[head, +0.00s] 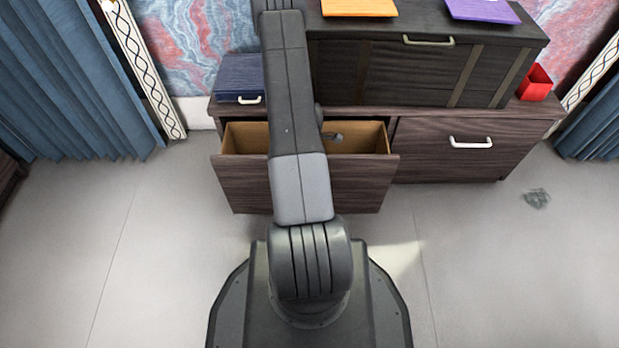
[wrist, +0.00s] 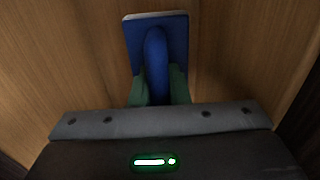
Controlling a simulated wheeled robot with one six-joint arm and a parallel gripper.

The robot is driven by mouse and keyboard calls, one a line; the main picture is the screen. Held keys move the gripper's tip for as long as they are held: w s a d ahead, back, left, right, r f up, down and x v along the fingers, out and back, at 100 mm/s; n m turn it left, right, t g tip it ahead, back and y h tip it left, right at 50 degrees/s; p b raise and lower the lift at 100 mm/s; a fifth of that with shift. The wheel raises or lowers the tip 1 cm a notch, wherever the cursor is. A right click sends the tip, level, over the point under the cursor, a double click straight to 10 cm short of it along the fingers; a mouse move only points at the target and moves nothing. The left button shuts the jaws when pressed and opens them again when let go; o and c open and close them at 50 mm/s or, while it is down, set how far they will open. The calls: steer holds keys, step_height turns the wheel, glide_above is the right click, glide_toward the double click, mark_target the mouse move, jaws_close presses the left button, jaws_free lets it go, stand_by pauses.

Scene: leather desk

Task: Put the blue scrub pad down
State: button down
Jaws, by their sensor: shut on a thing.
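The blue scrub pad (wrist: 156,50) has a flat blue plate with a pale far edge and a raised rounded handle. My gripper (wrist: 158,88) is shut on that handle, with a greenish finger on each side. Wood-coloured surfaces surround the pad in the wrist view, like the inside of the open drawer (head: 243,138). I cannot tell whether the pad touches the wood beneath. In the head view my arm hides the pad and the middle of the drawer. A small grey piece (head: 333,137) shows inside the drawer beside my arm; I cannot tell what it is.
The drawer is pulled out of a dark wood cabinet (head: 440,125); the drawer with a white handle (head: 470,142) on the right is closed. Above are a dark blue box (head: 240,78), a red container (head: 535,83), an orange item (head: 358,7) and a purple item (head: 483,10).

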step_height(320, 180, down, 7)
steer(key=shift+f+b, duration=0.2)
steer(key=shift+b, duration=0.8)
steer(key=shift+f, duration=0.15)
steer(key=c, duration=1.4)
jaws_free()
step_height(320, 180, up, 12)
steer(key=p, duration=0.4)
